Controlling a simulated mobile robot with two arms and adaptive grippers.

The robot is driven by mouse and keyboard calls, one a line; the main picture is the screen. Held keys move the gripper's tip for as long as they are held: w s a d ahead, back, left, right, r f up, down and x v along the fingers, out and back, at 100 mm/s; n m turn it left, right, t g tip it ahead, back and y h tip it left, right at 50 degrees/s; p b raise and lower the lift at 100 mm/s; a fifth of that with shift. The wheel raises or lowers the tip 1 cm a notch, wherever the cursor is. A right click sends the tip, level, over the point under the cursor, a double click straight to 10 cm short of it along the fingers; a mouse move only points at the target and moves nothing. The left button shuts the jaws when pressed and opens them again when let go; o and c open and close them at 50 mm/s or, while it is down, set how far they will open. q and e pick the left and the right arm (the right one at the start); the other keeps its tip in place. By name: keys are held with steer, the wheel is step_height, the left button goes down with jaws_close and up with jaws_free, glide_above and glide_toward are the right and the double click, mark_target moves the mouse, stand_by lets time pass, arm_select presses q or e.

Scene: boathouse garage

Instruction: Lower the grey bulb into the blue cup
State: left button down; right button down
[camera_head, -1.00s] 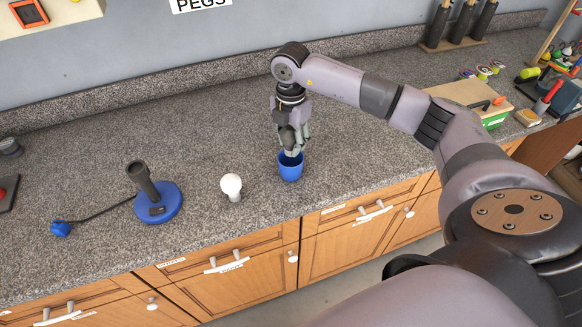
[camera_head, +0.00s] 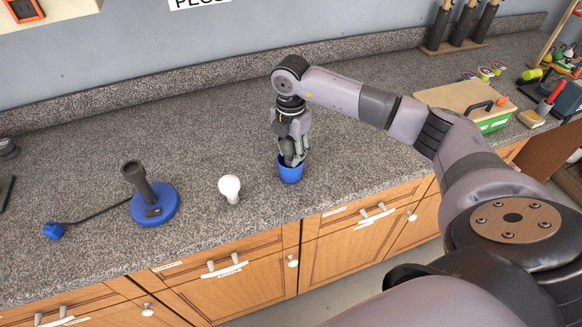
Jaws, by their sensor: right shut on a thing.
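The blue cup (camera_head: 290,175) stands upright on the speckled counter near its front edge. My right gripper (camera_head: 292,158) points down over the cup, with its fingertips at the cup's mouth. It is shut on the grey bulb (camera_head: 288,147), which shows as a dark grey shape between the fingers. The lower end of the bulb is hidden by the fingers and the cup rim, so I cannot tell how deep it sits. My left gripper is not in view.
A white bulb (camera_head: 229,188) stands left of the cup. Further left is a lamp base with a blue disc (camera_head: 167,211), a dark socket and a cord to a blue plug (camera_head: 54,231). A wooden-lidded box (camera_head: 465,98) is at right. The counter behind the cup is clear.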

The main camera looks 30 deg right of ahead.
stand_by(0.4)
steer(key=c, duration=0.8)
jaws_free()
steer(key=shift+o, duration=0.2)
